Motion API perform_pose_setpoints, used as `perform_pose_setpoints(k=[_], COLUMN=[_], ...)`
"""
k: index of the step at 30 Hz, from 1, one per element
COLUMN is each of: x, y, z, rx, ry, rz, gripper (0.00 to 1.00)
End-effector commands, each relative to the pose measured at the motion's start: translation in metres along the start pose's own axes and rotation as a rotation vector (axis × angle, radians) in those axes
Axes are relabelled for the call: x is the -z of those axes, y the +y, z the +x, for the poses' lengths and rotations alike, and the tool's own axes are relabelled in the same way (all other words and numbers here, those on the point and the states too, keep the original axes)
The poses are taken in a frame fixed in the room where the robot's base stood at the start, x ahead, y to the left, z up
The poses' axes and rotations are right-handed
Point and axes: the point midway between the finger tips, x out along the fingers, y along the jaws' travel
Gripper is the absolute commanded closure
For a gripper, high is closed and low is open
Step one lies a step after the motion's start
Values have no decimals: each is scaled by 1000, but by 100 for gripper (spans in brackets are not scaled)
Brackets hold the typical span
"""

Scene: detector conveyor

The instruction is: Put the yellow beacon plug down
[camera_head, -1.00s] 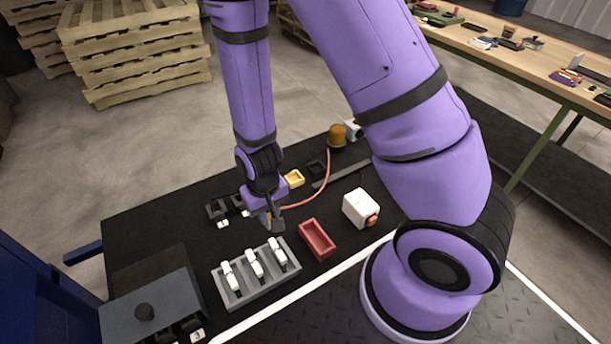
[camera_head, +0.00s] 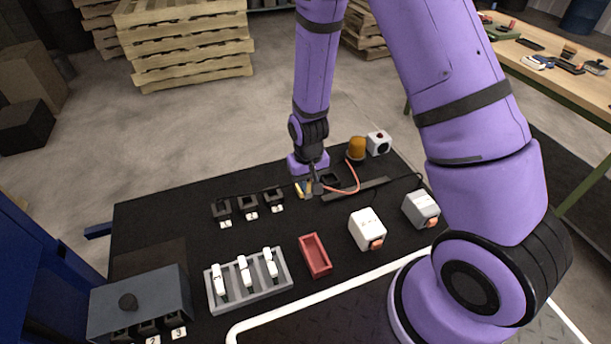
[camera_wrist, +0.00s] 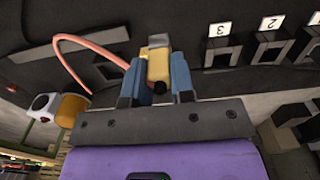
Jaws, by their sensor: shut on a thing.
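The yellow beacon plug (camera_wrist: 158,68) sits between the two blue fingertips of my gripper (camera_wrist: 152,78) in the wrist view. My gripper (camera_head: 312,187) is shut on it, low over the black table in the head view. An orange cable (camera_wrist: 70,40) runs in a loop from the orange beacon (camera_wrist: 72,108) towards the gripper. The beacon (camera_head: 357,149) stands right of the gripper in the head view. A yellow patch (camera_head: 299,189) shows at the gripper's left; I cannot tell whether it is the plug or the yellow tray. Contact below the plug is hidden.
A dark square holder (camera_head: 331,180) lies just right of the gripper. Several labelled black sockets (camera_head: 247,205) stand to the left. A grey rack (camera_head: 248,292) with white plugs, a red tray (camera_head: 315,257) and white boxes (camera_head: 366,230) (camera_head: 421,209) stand nearer. Bare table lies between.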

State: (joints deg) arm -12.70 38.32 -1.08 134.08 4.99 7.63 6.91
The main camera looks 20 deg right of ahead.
Motion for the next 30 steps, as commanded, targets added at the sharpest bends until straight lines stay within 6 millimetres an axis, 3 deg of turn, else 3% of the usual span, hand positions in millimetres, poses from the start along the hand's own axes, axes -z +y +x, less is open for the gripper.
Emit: perform_pose_setpoints(k=[3, 9, 16, 24, 30], x=[26, 50, 62, 61, 61], y=[7, 12, 16, 15, 15], z=[3, 5, 7, 40, 41], rx=[0, 0, 0, 0, 0], ry=[1, 1, -1, -1, 0], rz=[3, 1, 0, 0, 0], gripper=[100, 100, 100, 100, 100])
